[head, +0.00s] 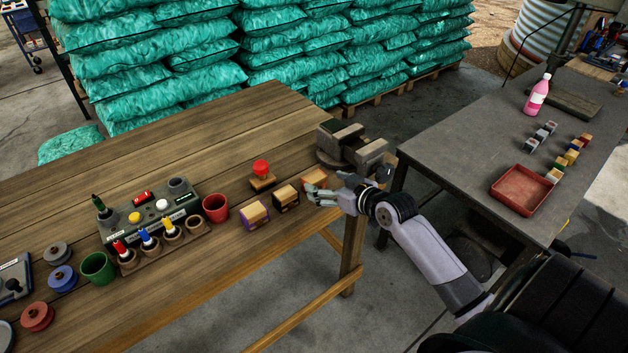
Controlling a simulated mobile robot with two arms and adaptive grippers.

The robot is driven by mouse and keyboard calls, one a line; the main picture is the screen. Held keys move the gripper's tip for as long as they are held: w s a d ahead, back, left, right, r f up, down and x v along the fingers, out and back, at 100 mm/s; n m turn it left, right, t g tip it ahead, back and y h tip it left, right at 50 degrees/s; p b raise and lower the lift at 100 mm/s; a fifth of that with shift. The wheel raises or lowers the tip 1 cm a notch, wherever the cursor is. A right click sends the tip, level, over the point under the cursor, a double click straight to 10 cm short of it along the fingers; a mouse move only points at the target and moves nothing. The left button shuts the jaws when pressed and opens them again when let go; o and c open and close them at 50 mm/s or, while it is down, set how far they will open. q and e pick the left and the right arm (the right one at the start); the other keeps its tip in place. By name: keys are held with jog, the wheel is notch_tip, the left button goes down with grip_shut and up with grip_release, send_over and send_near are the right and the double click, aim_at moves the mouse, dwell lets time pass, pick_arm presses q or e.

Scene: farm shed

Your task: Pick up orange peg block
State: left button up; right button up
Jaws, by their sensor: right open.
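The orange peg block (313,179) sits on the wooden table near its right end, at the right of a short row of blocks. It is a small block with an orange side, partly hidden by my right gripper. My right gripper (312,194) comes in from the right and is open, with its fingers at the block's near side. I cannot tell whether the fingers touch it. A black-sided block (286,198) and a purple-sided block (254,214) stand to its left. My left gripper is not in view.
A vise (352,146) stands just behind the orange block at the table corner. A red-topped piece (262,176) and a red cup (215,208) stand to the left. The wooden table (230,130) is clear toward the back. A grey table (450,150) with a red tray (521,190) is at right.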

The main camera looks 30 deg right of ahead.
aim_at(319, 180)
jog(key=shift+p+x, duration=0.7)
jog(key=shift+x, duration=2.3)
jog(key=shift+d, duration=0.1)
jog(key=shift+c, duration=0.3)
jog(key=c, duration=1.2)
